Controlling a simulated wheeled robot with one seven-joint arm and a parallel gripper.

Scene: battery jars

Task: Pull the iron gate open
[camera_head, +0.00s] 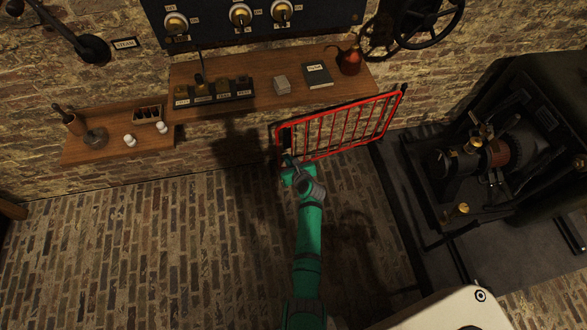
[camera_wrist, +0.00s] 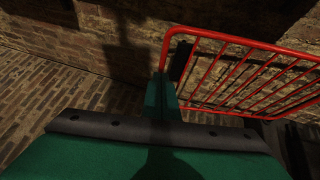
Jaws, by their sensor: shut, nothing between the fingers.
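The iron gate is a red barred frame (camera_head: 340,109), standing below the wooden shelf and reaching to the right towards the machine. In the wrist view its red top rail (camera_wrist: 245,41) and bars fill the upper right. A dark upright piece (camera_wrist: 183,60) sits inside its left end. My gripper (camera_head: 289,163) is at the gate's lower left end. In the wrist view my green gripper fingers (camera_wrist: 161,98) are together with nothing seen between them, close beside the left end post. Whether they touch the post I cannot tell.
A wooden shelf (camera_head: 225,108) with a book (camera_head: 317,75) and a red can (camera_head: 350,62) is on the brick wall behind the gate. A dark machine (camera_head: 470,160) stands to the right. The brick floor (camera_head: 130,240) at left is clear.

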